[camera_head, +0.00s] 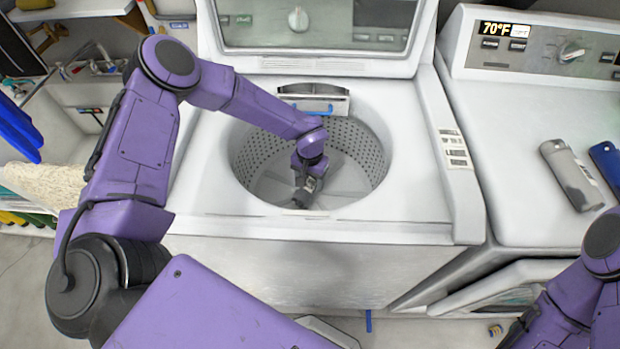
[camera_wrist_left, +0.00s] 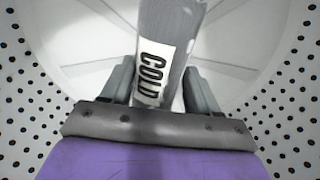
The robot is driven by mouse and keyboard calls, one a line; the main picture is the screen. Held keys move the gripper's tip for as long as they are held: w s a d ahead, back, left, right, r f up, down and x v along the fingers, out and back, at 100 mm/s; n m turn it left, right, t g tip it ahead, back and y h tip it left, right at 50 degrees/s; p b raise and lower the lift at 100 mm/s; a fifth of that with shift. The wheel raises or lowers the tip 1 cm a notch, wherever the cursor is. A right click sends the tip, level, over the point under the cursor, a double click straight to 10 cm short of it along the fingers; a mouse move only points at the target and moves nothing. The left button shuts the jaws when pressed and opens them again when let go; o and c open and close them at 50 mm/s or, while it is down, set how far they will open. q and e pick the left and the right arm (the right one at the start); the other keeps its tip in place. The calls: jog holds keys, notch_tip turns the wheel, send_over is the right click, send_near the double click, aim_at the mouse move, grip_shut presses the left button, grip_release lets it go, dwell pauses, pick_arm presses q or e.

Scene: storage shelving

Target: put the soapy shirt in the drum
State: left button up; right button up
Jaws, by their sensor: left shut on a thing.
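The drum (camera_head: 255,160) is the perforated tub of the open top-loading washer; its holed wall (camera_wrist_left: 290,115) also shows in the left wrist view. My left gripper (camera_head: 303,190) reaches down inside the drum. In the left wrist view the left gripper (camera_wrist_left: 155,90) is shut on a grey object (camera_wrist_left: 172,25) with a white label reading "COLD". The object stands out beyond the fingers over the pale drum floor. I cannot make out a soapy shirt in either view. My right arm shows at the lower right, but its gripper is out of view.
The washer's raised lid (camera_head: 325,65) stands behind the drum. A dryer (camera_head: 500,125) on the right carries a grey bottle (camera_head: 572,175) and a blue one (camera_head: 606,165). A cream fluffy item (camera_head: 45,185) lies at the left near a cluttered sink.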

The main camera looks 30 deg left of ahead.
aim_at(310, 178)
pick_arm(q)
jog(key=shift+f+b, duration=0.35)
jog(key=shift+f, duration=0.25)
jog(key=o, duration=1.1)
jog(key=shift+o, duration=0.2)
jog(key=shift+r, duration=0.1)
notch_tip(310, 178, up, 13)
jog(key=shift+r, duration=0.15)
